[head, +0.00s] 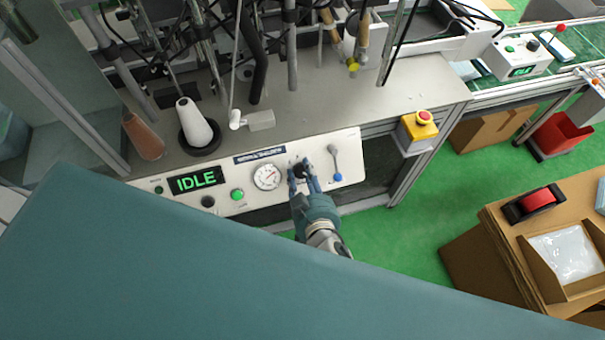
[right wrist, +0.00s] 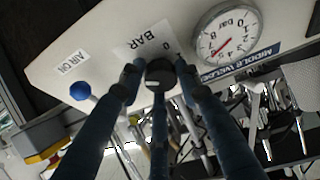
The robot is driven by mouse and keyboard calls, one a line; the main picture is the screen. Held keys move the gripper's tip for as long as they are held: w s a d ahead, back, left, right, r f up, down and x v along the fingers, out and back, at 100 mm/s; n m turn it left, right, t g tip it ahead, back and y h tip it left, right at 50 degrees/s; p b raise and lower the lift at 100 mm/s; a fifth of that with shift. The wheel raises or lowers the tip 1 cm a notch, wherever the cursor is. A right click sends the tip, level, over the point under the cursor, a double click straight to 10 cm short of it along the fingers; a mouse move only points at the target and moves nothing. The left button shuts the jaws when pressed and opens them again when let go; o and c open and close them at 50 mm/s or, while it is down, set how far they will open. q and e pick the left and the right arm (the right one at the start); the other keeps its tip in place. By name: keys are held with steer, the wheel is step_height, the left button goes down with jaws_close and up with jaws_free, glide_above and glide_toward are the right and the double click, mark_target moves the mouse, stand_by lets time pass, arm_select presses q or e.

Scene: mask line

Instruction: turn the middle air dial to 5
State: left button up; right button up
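The black air dial (head: 300,170) is a round knob on the white front panel (head: 345,150), between a pressure gauge (head: 267,177) and a blue-tipped lever (head: 336,163). My right gripper (head: 302,174) has its fingers around the dial. In the right wrist view, the dial (right wrist: 160,74) shows between the fingertips, very close to them; firm contact cannot be told. The gauge also shows in the right wrist view (right wrist: 229,35), with a red needle; its exact reading is too small to tell. A "BAR" label (right wrist: 150,42) is beside the dial. My left gripper is out of view.
An "IDLE" display (head: 196,180), a green button (head: 237,194) and a black knob (head: 208,202) are left on the panel. A yellow box with a red stop button (head: 424,117) is to the right. A white cone (head: 194,124) stands on the bench above.

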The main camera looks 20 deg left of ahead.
steer(key=n+p, duration=0.1)
steer(key=n, duration=0.1)
steer(key=n+y+p, duration=0.1)
steer(key=shift+d+r+n+g, duration=0.1)
steer(key=shift+r+n+g, duration=0.05)
steer(key=shift+n+g, duration=0.2)
steer(key=n+y+p, duration=0.1)
steer(key=n+p, duration=0.1)
steer(key=n, duration=0.1)
steer(key=shift+g+p, duration=0.3)
steer(key=shift+g, duration=0.05)
steer(key=shift+n+p, duration=0.35)
steer(key=shift+n, duration=0.4)
steer(key=shift+f, duration=0.2)
steer(key=o, duration=1.1)
steer(key=v, duration=1.2)
steer(key=shift+w+d+r, duration=0.1)
steer(key=shift+w+d, duration=0.05)
steer(key=shift+d, duration=0.05)
